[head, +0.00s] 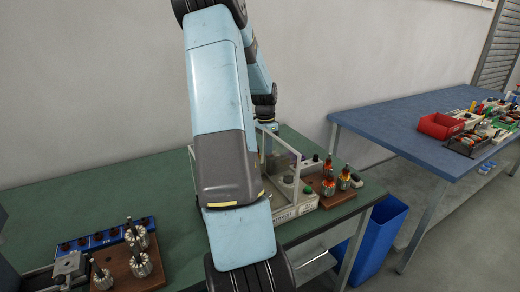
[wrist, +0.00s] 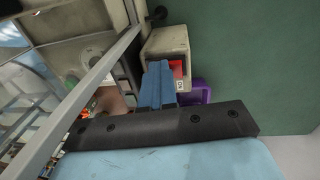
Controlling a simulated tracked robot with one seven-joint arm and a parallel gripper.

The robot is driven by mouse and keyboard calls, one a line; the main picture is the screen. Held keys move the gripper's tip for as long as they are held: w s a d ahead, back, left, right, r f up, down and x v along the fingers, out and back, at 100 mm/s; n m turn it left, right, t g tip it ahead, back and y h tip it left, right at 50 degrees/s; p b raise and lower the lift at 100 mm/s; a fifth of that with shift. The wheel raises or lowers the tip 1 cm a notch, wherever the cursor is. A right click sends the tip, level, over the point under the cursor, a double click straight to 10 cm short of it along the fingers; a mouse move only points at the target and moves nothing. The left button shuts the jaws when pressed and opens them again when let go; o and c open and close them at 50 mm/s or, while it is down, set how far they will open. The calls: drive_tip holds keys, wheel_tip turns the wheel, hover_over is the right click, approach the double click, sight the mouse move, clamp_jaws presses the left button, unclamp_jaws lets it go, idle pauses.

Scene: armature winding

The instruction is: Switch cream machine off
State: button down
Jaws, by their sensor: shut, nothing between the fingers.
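In the wrist view, a cream box (wrist: 168,42) belonging to the machine carries a red switch (wrist: 176,68) in a dark opening. My gripper (wrist: 158,68) is shut and empty, its blue fingertips right beside the red switch and overlapping its left side. I cannot tell whether they touch it or which way the switch is set. In the head view, the cream machine (head: 296,211) with its clear-sided frame stands on the green bench, partly hidden by my arm. My gripper's fingers are hidden there.
A frame bar (wrist: 85,85) runs diagonally close left of my fingers. A purple object (wrist: 196,91) lies beside the box. A wooden block (head: 338,196) with wound armatures stands right of the machine. A blue bin (head: 375,240) is below.

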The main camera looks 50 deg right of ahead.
drive_tip(key=shift+s+a+f, duration=0.3)
drive_tip(key=shift+s+f, duration=0.25)
drive_tip(key=shift+w+d, duration=0.1)
drive_tip(key=shift+w, duration=0.05)
drive_tip(key=shift+w+d, duration=0.1)
drive_tip(key=shift+w, duration=0.45)
drive_tip(key=shift+w+r, duration=0.1)
drive_tip(key=shift+r, duration=0.15)
wheel_tip(320, 180, up, 14)
drive_tip(key=w+d, duration=0.1)
drive_tip(key=w, duration=0.1)
drive_tip(key=shift+w+d, duration=0.15)
drive_tip(key=shift+w, duration=0.05)
drive_tip(key=shift+r, duration=0.15)
